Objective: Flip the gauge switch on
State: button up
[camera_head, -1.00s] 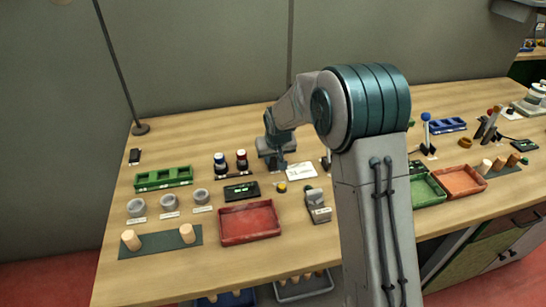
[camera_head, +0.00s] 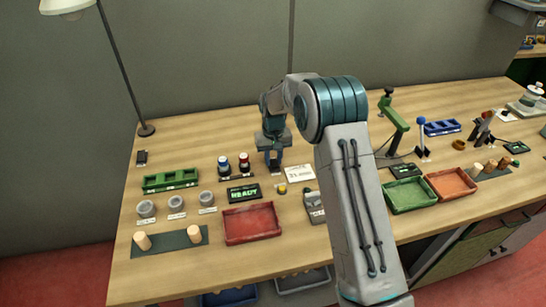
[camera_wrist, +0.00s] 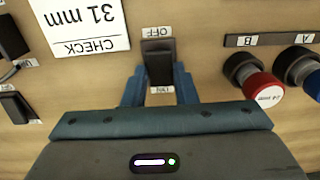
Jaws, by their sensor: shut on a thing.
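In the wrist view the black gauge switch (camera_wrist: 159,65) stands between an OFF label at its top end and an ON label at its lower end. The lever reaches down toward the ON label. My gripper (camera_wrist: 160,90) has its blue fingers on both sides of the switch, shut on it. In the head view my gripper (camera_head: 274,166) points down at the back of the table, and it hides the switch. The dark display (camera_head: 243,193) at its left front shows READY in green letters.
A white card (camera_head: 299,173) reading 31 mm is beside my gripper. A red tray (camera_head: 250,223) and a green rack (camera_head: 170,180) lie left of my arm.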

aim_at(273, 162)
jog(key=o, duration=1)
jog(key=shift+r, duration=0.1)
jog(key=shift+a+r+b, duration=0.1)
jog(key=shift+r+b, duration=0.8)
jog(key=shift+r, duration=5.9)
